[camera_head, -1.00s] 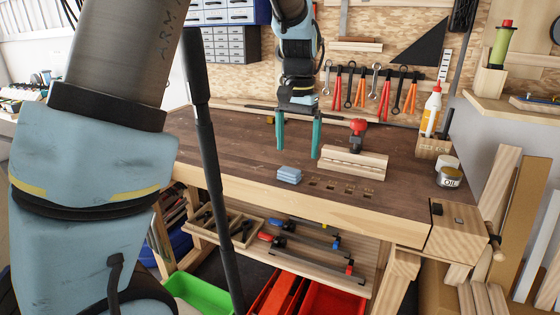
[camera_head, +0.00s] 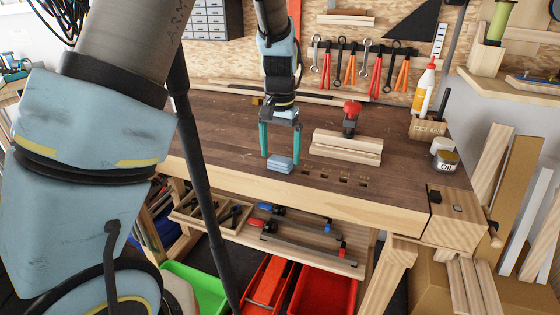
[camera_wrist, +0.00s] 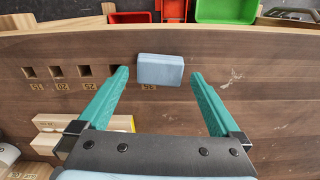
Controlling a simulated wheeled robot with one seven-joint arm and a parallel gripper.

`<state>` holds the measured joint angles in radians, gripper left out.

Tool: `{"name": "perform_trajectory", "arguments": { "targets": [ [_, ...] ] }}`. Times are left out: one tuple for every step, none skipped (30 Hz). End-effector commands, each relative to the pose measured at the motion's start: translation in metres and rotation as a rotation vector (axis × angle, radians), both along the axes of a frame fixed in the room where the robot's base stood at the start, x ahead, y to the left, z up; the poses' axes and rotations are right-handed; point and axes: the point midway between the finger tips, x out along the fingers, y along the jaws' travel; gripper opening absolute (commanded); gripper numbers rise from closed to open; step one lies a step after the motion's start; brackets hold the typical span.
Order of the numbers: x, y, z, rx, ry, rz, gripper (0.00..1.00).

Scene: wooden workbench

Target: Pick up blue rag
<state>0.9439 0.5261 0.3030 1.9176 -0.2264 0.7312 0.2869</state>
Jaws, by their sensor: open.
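The blue rag (camera_head: 281,164) is a small folded light-blue block lying on the workbench (camera_head: 225,125) near its front edge. My gripper (camera_head: 281,158) is open and points down over the bench, with its teal fingers just behind and on either side of the rag. In the wrist view the rag (camera_wrist: 160,69) lies beyond and between the fingertips of my open gripper (camera_wrist: 158,72), with nothing held. I cannot tell whether the fingertips touch the bench.
A wooden block (camera_head: 346,147) and a red-topped tool (camera_head: 352,112) stand right of my gripper. Square holes (camera_head: 333,177) line the bench front. A glue bottle (camera_head: 424,88) and an oil can (camera_head: 446,161) are at the right. Green (camera_head: 196,285) and red (camera_head: 325,290) bins sit below.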

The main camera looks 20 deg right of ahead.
Motion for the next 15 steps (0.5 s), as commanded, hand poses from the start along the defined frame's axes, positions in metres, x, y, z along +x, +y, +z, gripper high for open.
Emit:
{"name": "perform_trajectory", "arguments": {
  "targets": [
    [0.000,0.001,-0.007,0.004,0.002,0.000,1.00],
    [0.000,0.001,-0.010,0.003,0.001,0.000,1.00],
    [0.000,0.001,-0.015,0.003,0.001,0.001,1.00],
    [0.000,0.001,-0.018,0.002,0.001,0.001,1.00],
    [0.000,0.001,-0.020,0.002,0.001,0.001,1.00],
    [0.000,0.001,-0.022,0.001,0.000,0.001,1.00],
    [0.000,0.001,-0.022,0.001,0.000,0.000,1.00],
    [0.000,0.001,-0.023,0.001,0.000,0.000,1.00],
    [0.000,0.001,-0.023,0.001,-0.001,0.000,1.00],
    [0.000,0.000,-0.023,0.001,-0.001,0.000,1.00],
    [0.000,0.000,-0.023,0.001,-0.001,0.000,1.00],
    [0.000,0.000,-0.023,0.001,-0.001,0.000,1.00],
    [0.000,0.000,-0.023,0.001,-0.001,0.000,1.00],
    [0.000,0.000,-0.023,0.001,-0.001,0.000,0.97],
    [0.000,0.000,-0.023,0.001,-0.001,0.000,0.92]
  ]
}}
